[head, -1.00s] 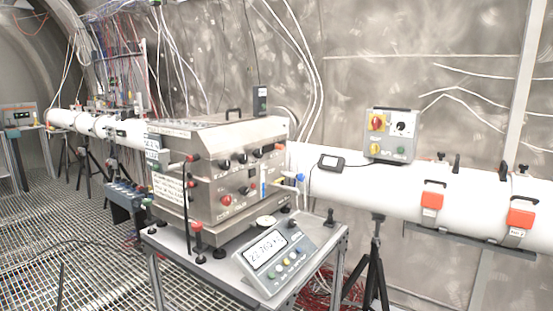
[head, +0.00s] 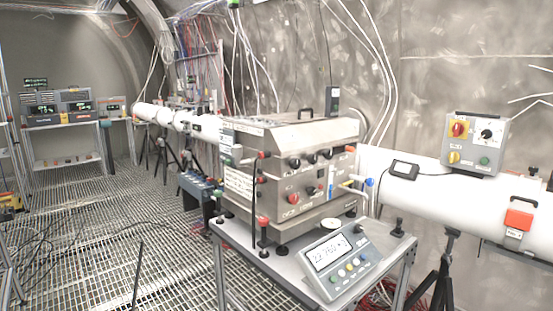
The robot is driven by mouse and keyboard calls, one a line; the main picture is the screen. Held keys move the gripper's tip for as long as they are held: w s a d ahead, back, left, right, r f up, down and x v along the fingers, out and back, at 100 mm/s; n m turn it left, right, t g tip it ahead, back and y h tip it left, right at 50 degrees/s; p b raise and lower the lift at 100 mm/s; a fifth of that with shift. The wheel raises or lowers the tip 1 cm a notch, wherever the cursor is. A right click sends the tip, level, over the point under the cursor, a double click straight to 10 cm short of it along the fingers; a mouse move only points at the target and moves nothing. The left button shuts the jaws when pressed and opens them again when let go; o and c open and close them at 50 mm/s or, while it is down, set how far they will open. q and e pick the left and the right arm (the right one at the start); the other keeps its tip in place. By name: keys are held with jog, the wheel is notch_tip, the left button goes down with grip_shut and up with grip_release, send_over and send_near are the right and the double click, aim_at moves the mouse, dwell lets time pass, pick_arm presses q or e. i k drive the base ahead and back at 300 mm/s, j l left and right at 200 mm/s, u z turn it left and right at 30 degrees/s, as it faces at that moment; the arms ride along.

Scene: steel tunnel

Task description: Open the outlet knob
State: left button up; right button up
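A steel box machine (head: 290,165) stands on a grey metal table (head: 262,268) in the middle of the view. Its front carries several black knobs (head: 311,157) and red knobs (head: 292,198). A valve-like fitting with a blue end (head: 369,182) sticks out at its right side. A red-topped post (head: 263,221) stands at its front left corner. The labels are too small to read, so I cannot tell which knob is the outlet knob. Neither of my grippers is in view.
A scale-like display unit (head: 342,262) lies at the table's front. A white pipe (head: 430,200) runs behind, bearing a control box (head: 475,143) with red and yellow knobs. Shelves with instruments (head: 62,118) stand at the far left. The grated floor (head: 110,220) is largely open at left.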

aim_at(312, 158)
jog(key=i+l, duration=0.15)
jog(key=l, duration=0.25)
jog(key=i+l, duration=0.15)
jog(key=l, duration=0.2)
jog(key=i+l+z, duration=0.1)
jog(key=l, duration=0.3)
jog(key=i+l, duration=0.15)
jog(key=l, duration=0.25)
